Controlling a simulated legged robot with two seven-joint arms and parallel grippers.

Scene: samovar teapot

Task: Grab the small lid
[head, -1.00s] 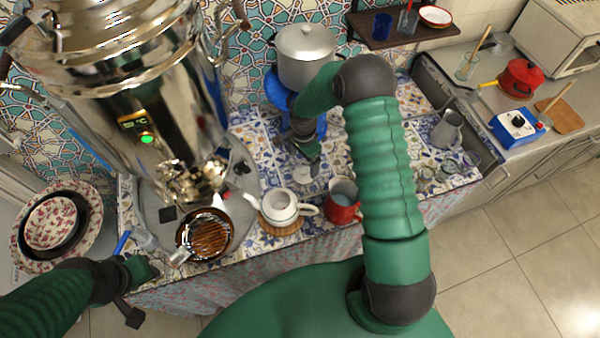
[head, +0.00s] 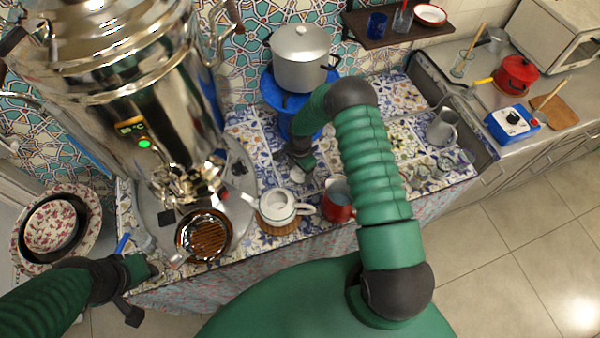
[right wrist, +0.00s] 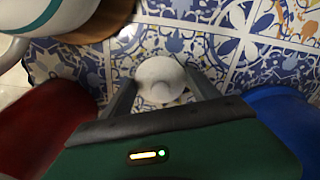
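The small white lid (right wrist: 160,80) lies on the blue-and-white tiled table, with a round knob facing up. In the head view the lid (head: 297,176) is partly hidden by my right gripper (head: 303,168). In the right wrist view my right gripper (right wrist: 160,92) is open, with one dark finger on each side of the lid's near part. I cannot tell whether the fingers touch it. The white teapot (head: 275,208) stands on a wooden coaster left of the lid. My left gripper (head: 150,268) is at the table's front left, and its finger opening is unclear.
A red cup (head: 337,208) stands close to the lid and right of the teapot. A blue stand (head: 275,92) with a pot (head: 300,60) is behind my right gripper. The large samovar (head: 150,110) fills the left. Glasses and a grey pitcher (head: 441,127) stand right.

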